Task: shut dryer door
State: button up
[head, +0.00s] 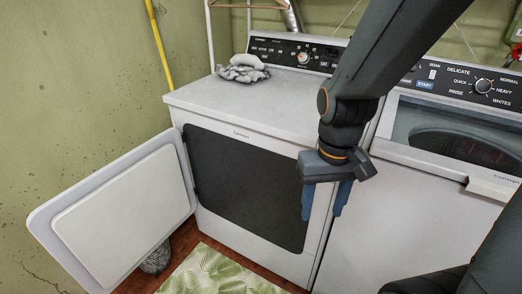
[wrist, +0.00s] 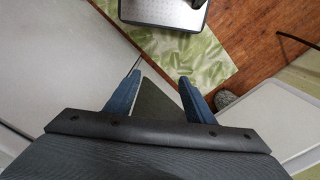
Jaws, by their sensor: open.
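The white dryer (head: 255,111) stands in the middle of the head view, with a dark front opening (head: 245,185). Its door (head: 125,215) is hinged at the opening's left side and stands wide open, swung out to the left. A pale door-like panel also shows at the right of the wrist view (wrist: 285,115). My gripper (head: 322,212) points down in front of the right part of the dryer front, well apart from the door. Its blue fingers (wrist: 160,76) are spread with nothing held between them. The arm hides part of the dryer's right edge.
A washer (head: 410,205) stands right beside the dryer. A crumpled grey cloth (head: 243,68) lies on the dryer top. A leaf-patterned rug (head: 220,275) covers the wooden floor in front. A grey woven-looking object (head: 157,258) sits on the floor behind the open door.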

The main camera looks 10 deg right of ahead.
aim_at(100, 229)
jog(key=z, duration=1.85)
jog(key=k, duration=1.9)
jog(key=u, duration=1)
jog(key=i, duration=0.5)
jog(key=u, duration=0.1)
